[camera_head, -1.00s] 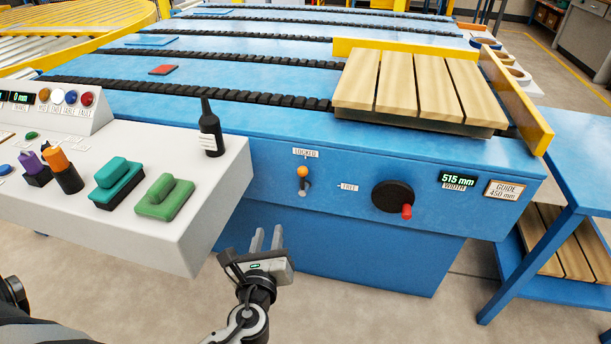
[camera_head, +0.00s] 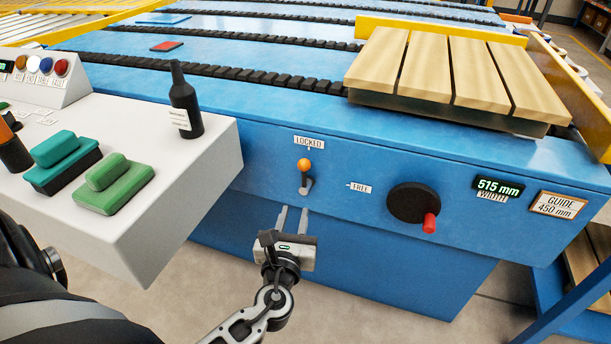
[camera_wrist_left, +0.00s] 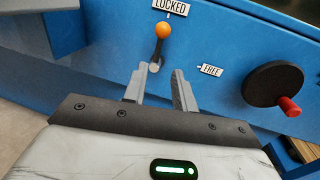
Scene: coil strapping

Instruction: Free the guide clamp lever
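The guide clamp lever (camera_head: 306,181) is a short grey lever with an orange ball knob on the blue front panel. It stands upright, its knob just under the LOCKED label (camera_head: 309,143); the FREE label (camera_head: 360,187) is to its right. In the left wrist view the lever (camera_wrist_left: 157,48) is just beyond the fingertips. My left gripper (camera_head: 292,213) is open and empty, below the lever and apart from it; its two fingers also show in the left wrist view (camera_wrist_left: 158,78). My right gripper is not in view.
A black handwheel with a red handle (camera_head: 412,203) is right of the lever, near the 515 mm width display (camera_head: 497,187) and the GUIDE 450 mm plate (camera_head: 558,205). A white console (camera_head: 150,190) with a dark bottle (camera_head: 185,103) juts out at left. A wooden pallet (camera_head: 450,75) lies on top.

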